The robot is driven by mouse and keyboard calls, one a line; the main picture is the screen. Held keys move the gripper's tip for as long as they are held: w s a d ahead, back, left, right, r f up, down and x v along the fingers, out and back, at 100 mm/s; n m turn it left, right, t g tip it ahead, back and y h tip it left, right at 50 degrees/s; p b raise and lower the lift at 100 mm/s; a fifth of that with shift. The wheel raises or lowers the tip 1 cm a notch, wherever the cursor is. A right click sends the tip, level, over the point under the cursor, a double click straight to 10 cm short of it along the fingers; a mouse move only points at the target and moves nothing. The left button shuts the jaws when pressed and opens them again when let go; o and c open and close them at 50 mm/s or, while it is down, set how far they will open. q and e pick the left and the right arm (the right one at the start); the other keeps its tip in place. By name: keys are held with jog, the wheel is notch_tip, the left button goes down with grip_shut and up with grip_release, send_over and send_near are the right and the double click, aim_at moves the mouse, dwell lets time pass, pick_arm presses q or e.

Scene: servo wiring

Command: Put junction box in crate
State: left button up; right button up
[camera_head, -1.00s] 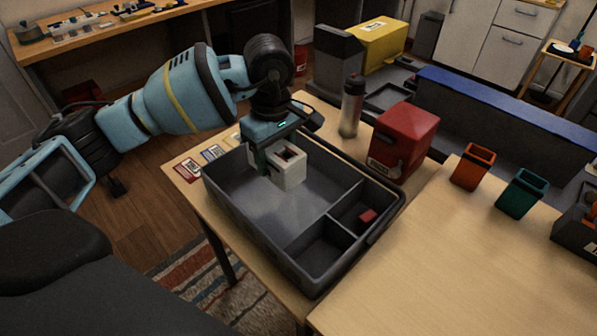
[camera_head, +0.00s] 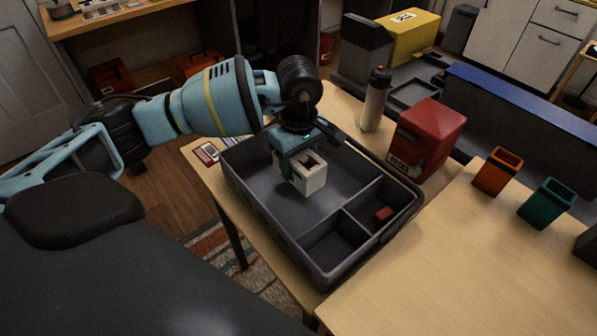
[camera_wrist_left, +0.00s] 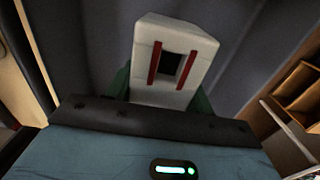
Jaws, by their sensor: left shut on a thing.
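The junction box (camera_head: 310,181) is a white block with a dark square opening. My left gripper (camera_head: 298,170) is shut on it, with green fingers on its sides. In the left wrist view the box (camera_wrist_left: 176,62) shows two red stripes beside the opening. The crate (camera_head: 272,232) is a dark grey open bin with one large compartment and two small ones at its near right end. The box is over or inside the large compartment; I cannot tell whether it touches the floor. My right gripper is not in view.
A small red block (camera_head: 383,213) lies in one small compartment. A red box (camera_head: 428,140) and a bottle (camera_head: 375,100) stand beyond the crate. An orange cup (camera_head: 497,172) and a green cup (camera_head: 546,203) stand to the right. The large compartment otherwise looks empty.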

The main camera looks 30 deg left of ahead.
pick_arm(q)
jog(key=shift+f, duration=1.85)
jog(key=shift+f, duration=0.2)
jog(key=o, duration=1.1)
notch_tip(320, 180, up, 12)
jog(key=shift+r, duration=0.25)
